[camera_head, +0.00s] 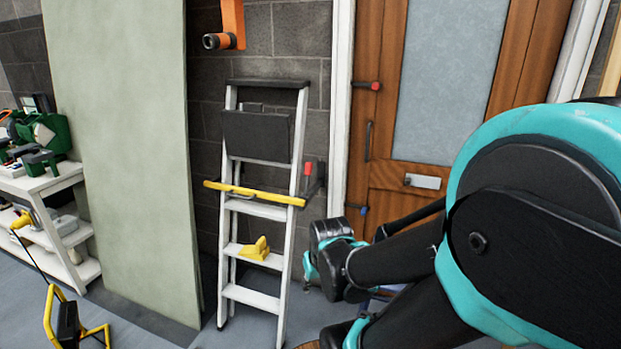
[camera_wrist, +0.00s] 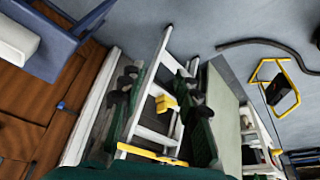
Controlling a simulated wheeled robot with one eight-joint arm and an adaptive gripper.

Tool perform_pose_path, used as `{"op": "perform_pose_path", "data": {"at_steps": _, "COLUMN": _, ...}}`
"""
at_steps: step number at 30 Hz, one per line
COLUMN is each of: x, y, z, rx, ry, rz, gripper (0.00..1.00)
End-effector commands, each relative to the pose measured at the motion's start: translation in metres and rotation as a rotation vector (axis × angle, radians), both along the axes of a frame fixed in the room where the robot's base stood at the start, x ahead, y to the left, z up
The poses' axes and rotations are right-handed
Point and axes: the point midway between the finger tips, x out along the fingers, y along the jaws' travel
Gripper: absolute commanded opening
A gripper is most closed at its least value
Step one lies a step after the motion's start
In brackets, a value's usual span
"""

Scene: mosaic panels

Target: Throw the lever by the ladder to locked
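The lever (camera_head: 308,170) beside the ladder has a red grip and a dark mount, on the wall just right of the ladder's right rail. Its grip looks upright; I cannot read any locked marking. The white stepladder (camera_head: 283,250) leans against the block wall, and it also shows in the wrist view (camera_wrist: 149,85). My gripper (camera_head: 322,258) is below and slightly right of the lever, apart from it. In the wrist view my gripper (camera_wrist: 160,80) has its fingers spread with nothing held between them. I cannot make out the lever in the wrist view.
A wooden door (camera_head: 390,175) with red and blue handles stands right of the lever. A pale panel (camera_head: 120,150) leans left of the ladder. A yellow bar (camera_head: 255,194) crosses the ladder, and a yellow block (camera_head: 255,249) sits on a step. A white shelf (camera_head: 45,185) holds tools at left.

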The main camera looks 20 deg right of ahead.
Motion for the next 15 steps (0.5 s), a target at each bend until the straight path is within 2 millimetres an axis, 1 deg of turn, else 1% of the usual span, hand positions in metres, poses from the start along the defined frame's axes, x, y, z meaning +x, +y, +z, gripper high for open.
{"op": "perform_pose_path", "data": {"at_steps": 5, "x": 0.000, "y": 0.000, "z": 0.000, "rx": 0.000, "ry": 0.000, "rz": 0.000, "gripper": 0.33}}
{"op": "perform_pose_path", "data": {"at_steps": 8, "x": 0.001, "y": 0.000, "z": 0.001, "rx": 0.003, "ry": 0.001, "rz": 0.001, "gripper": 0.44}}
{"op": "perform_pose_path", "data": {"at_steps": 9, "x": 0.004, "y": 0.001, "z": 0.002, "rx": 0.010, "ry": 0.003, "rz": 0.003, "gripper": 0.45}}
{"op": "perform_pose_path", "data": {"at_steps": 11, "x": 0.012, "y": 0.003, "z": 0.005, "rx": 0.024, "ry": 0.008, "rz": 0.007, "gripper": 0.45}}
{"op": "perform_pose_path", "data": {"at_steps": 14, "x": 0.035, "y": 0.008, "z": 0.014, "rx": 0.073, "ry": 0.020, "rz": 0.026, "gripper": 0.45}}
{"op": "perform_pose_path", "data": {"at_steps": 15, "x": 0.047, "y": 0.010, "z": 0.019, "rx": 0.100, "ry": 0.026, "rz": 0.037, "gripper": 0.45}}
